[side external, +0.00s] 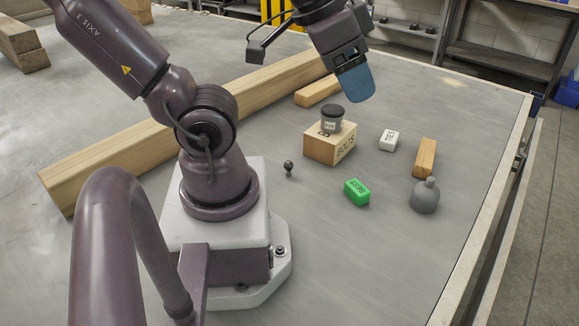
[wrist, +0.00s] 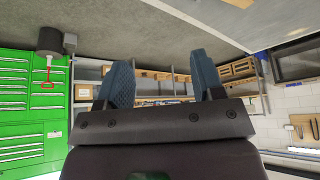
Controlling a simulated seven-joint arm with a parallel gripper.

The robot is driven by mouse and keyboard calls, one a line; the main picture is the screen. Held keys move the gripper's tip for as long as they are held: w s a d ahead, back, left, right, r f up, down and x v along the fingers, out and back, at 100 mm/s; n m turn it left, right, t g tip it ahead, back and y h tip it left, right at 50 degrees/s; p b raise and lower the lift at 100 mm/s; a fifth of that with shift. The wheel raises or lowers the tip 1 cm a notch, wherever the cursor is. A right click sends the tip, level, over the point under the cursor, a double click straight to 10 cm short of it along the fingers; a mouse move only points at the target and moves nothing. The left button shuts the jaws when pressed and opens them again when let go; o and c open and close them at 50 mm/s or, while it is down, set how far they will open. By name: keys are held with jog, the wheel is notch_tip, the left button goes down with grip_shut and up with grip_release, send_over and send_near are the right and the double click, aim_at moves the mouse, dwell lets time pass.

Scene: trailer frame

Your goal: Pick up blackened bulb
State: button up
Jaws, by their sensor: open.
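The blackened bulb (side external: 289,168) is a small dark round thing with a narrow lower end. It stands on the grey table just right of my base in the side view. My gripper (side external: 358,95) is high above the table, up and to the right of the bulb and well apart from it. In the wrist view my gripper's two blue textured fingers (wrist: 160,85) are spread with nothing between them. The bulb is not in the wrist view, which looks out at the room's shelves and cabinets.
A wooden block marked BOLTS (side external: 325,148) carries a dark-lidded jar (side external: 331,118). Nearby are a green block (side external: 357,192), a white block (side external: 389,139), a small wooden block (side external: 424,157) and a grey flask (side external: 425,196). A long beam (side external: 180,128) lies behind. The table's front right is clear.

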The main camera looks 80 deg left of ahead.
jog(key=m+g+y, duration=1.1)
jog(key=g, duration=0.2)
send_near(291, 168)
jog(key=d, duration=0.2)
jog(key=s+d, duration=0.1)
jog(key=shift+d+r, duration=0.2)
jog(key=shift+r, duration=0.15)
jog(key=shift+w+a+r, duration=0.1)
jog(key=shift+w+a, duration=0.2)
jog(key=shift+w, duration=0.35)
jog(key=shift+w+a+t+y, duration=0.1)
jog(key=shift+a+t+y, duration=0.25)
jog(key=shift+t+y, duration=0.05)
jog(key=x, duration=1.2)
jog(key=shift+a, duration=0.15)
jog(key=c, duration=0.9)
